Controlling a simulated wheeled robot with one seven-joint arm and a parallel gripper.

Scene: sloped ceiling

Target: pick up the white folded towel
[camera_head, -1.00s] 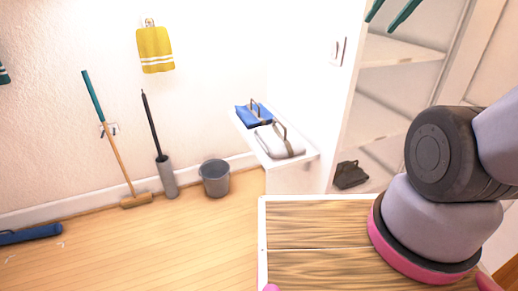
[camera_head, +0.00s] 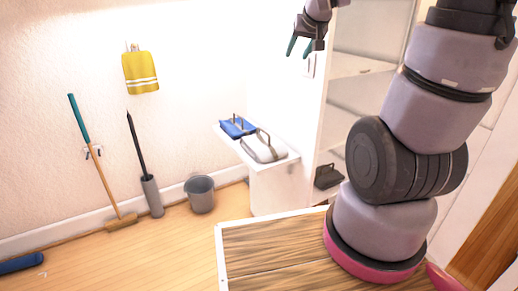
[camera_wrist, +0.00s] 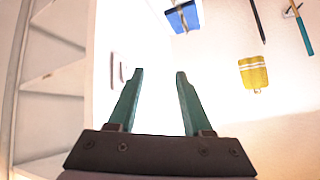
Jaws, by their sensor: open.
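The white folded towel (camera_head: 262,149) lies on a small white ledge (camera_head: 279,163), with a dark loop-shaped handle standing over it. A blue folded cloth (camera_head: 238,127) with a similar handle lies just behind it to the left. My gripper (camera_head: 299,48) is open and empty, up in front of the white wall, well above and right of the towel in the head view. In the wrist view its two teal fingers (camera_wrist: 160,72) are spread apart with nothing between them. The blue cloth also shows in the wrist view (camera_wrist: 183,17). I cannot make out the white towel clearly there.
A white shelf unit (camera_head: 362,64) stands right of the ledge, with a dark object (camera_head: 328,176) low in it. A grey bucket (camera_head: 201,195), broom (camera_head: 96,165) and brush holder (camera_head: 152,196) stand left. A yellow cloth (camera_head: 140,73) hangs on the wall.

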